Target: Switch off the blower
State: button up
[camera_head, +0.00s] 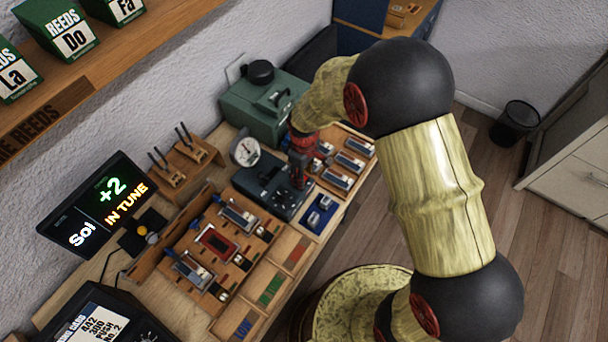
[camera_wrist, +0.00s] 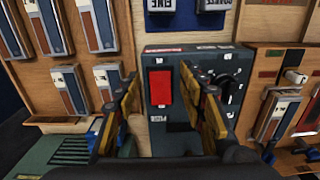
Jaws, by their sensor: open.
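A dark teal control box (camera_head: 247,183) stands on the bench; in the wrist view its face (camera_wrist: 195,130) carries a red rectangular switch (camera_wrist: 160,88) and a round black knob (camera_wrist: 231,88) to the right. Small labels by the switch are too small to read surely. My gripper (camera_wrist: 159,72) is open and empty, with its fingers on either side of the red switch in the picture. Whether they touch the box I cannot tell. In the head view my gripper (camera_head: 299,172) is over the box and hides part of it. A green machine with a handle (camera_head: 240,105) stands behind it.
A round gauge (camera_head: 245,151) stands beside the box. Wooden trays of reeds (camera_head: 215,240) lie to its left, and more reed parts (camera_head: 342,162) to its right. A blue tray (camera_head: 320,214) lies in front. A display (camera_head: 95,205) reads "Sol +2 IN TUNE".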

jog(key=shift+c, duration=1.2)
jog(key=c, duration=0.8)
grip_shut()
